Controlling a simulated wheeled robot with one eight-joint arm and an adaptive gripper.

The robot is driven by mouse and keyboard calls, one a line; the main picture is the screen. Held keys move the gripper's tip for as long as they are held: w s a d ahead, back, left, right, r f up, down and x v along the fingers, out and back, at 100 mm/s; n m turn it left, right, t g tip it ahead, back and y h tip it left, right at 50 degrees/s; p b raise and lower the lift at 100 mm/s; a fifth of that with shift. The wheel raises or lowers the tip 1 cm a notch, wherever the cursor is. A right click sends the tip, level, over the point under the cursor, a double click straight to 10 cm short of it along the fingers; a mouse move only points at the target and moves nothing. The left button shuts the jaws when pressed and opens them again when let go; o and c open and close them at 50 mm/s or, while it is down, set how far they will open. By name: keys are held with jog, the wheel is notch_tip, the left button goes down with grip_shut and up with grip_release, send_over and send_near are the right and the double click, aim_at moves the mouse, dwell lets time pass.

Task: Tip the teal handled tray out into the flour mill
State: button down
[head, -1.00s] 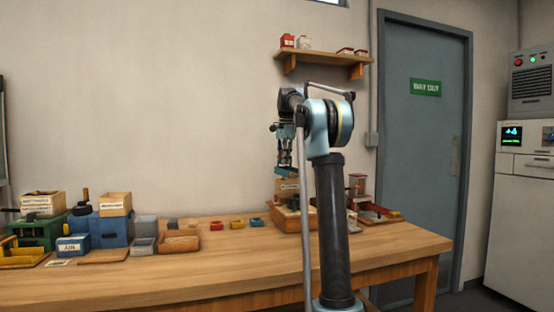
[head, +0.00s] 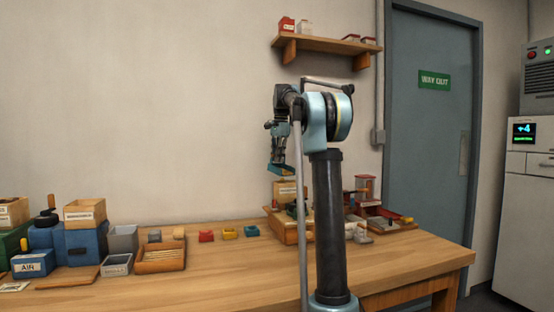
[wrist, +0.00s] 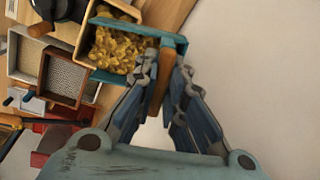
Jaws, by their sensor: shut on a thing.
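The teal handled tray (wrist: 168,38) is in my gripper (wrist: 165,72), which is shut on its brown wooden handle (wrist: 160,84). Yellow pieces (wrist: 118,50) show within the teal walls; I cannot tell whether any have left it. The tray overlaps a light wooden box rim (wrist: 82,42) in the wrist view, by a dark round part with a wooden knob, probably the flour mill. In the head view the tray (head: 279,171) looks tilted, just above a labelled wooden box (head: 287,191) on a wooden body. My gripper (head: 278,160) points down there.
Framed sieves (wrist: 66,79) and red items lie beside the box in the wrist view. The front middle is clear.

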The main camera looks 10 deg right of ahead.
jog(key=shift+s+d+f+t+y, duration=0.25)
jog(key=shift+s+d+t+y, duration=0.2)
jog(key=shift+s+t, duration=0.2)
jog(key=shift+s+d+r+t+y, duration=0.35)
jog(key=shift+s+t, duration=0.2)
jog(key=shift+t, duration=0.1)
jog(key=shift+s+d+r+t+y, duration=0.2)
jog(key=shift+s+d+r+t, duration=0.1)
jog(key=shift+s+t, duration=0.25)
jog(key=shift+s+d+r+t+y, duration=0.2)
jog(key=shift+s+d+t+y, duration=0.25)
jog(key=shift+s+t, duration=0.35)
jog(key=shift+s+d+r+t+y, duration=0.25)
jog(key=shift+s+t+y, duration=0.25)
jog(key=shift+t, duration=0.35)
jog(key=shift+w+a+f+g+h, duration=0.15)
jog(key=shift+w+a+g+h, duration=0.5)
jog(key=shift+w+g, duration=0.25)
jog(key=w+g, duration=0.1)
jog(key=w+a+f+g+h, duration=0.1)
jog(key=w+g, duration=0.1)
jog(key=shift+a+f+g+h, duration=0.3)
jog(key=shift+f+h, duration=0.05)
jog(key=shift+h, duration=0.05)
jog(key=shift+w+a+r+g+h, duration=0.1)
jog(key=shift+w+a+g+h, duration=0.1)
jog(key=shift+w+g+h, duration=0.25)
jog(key=shift+w+a+r+g+h, duration=0.15)
jog(key=shift+w+g, duration=0.1)
jog(key=shift+g, duration=0.4)
